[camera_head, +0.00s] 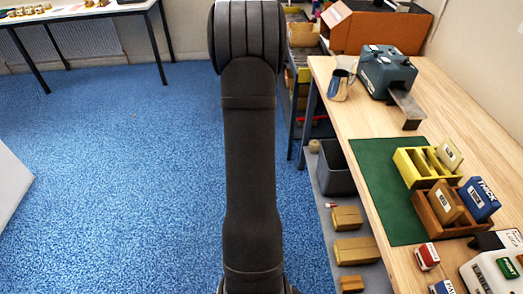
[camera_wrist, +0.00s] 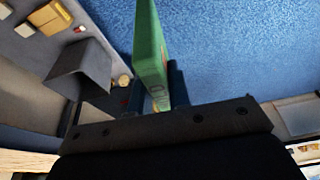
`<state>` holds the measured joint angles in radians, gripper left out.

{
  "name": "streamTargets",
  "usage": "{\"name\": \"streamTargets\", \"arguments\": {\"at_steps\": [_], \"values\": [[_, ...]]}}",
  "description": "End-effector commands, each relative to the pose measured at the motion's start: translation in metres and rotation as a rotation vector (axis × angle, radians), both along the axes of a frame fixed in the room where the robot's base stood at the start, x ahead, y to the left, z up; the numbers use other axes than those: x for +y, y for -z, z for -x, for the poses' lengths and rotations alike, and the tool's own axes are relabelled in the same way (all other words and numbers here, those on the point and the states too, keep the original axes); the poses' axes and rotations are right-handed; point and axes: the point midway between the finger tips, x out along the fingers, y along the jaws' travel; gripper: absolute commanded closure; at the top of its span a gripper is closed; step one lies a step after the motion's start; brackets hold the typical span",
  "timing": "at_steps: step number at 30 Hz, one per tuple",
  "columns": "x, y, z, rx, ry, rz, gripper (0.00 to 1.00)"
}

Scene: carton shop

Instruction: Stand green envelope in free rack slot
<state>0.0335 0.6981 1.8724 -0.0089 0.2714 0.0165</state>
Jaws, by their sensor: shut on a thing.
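The green envelope (camera_wrist: 148,45) shows in the wrist view as a thin upright slab. My gripper (camera_wrist: 157,84) is shut on it, with one dark finger on either side. In the head view my gripper and the envelope are not visible. A yellow rack (camera_head: 404,168) stands on the bench at the right, with a cream packet (camera_head: 449,154) in it and open space beside the packet. A brown wooden rack (camera_head: 426,217) stands just in front of it. It holds a tan packet (camera_head: 445,202) and a blue packet (camera_head: 479,199) marked THICK. I cannot tell the exact free slot.
The racks stand partly on a green mat (camera_head: 377,180), whose left part is bare. A grey machine (camera_head: 386,72) and metal jug (camera_head: 339,86) stand farther back. Small stamps (camera_head: 427,256) lie in front. A lower shelf with cartons (camera_head: 355,250) and a dark bin (camera_head: 337,170) runs along the bench.

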Motion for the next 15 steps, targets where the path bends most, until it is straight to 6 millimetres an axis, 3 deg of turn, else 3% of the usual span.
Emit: {"name": "streamTargets", "arguments": {"at_steps": [8,15], "values": [[-0.045,-0.024,0.000,-0.003,0.158,-0.001,1.00],[-0.113,-0.062,-0.001,-0.006,0.365,-0.002,1.00]]}}
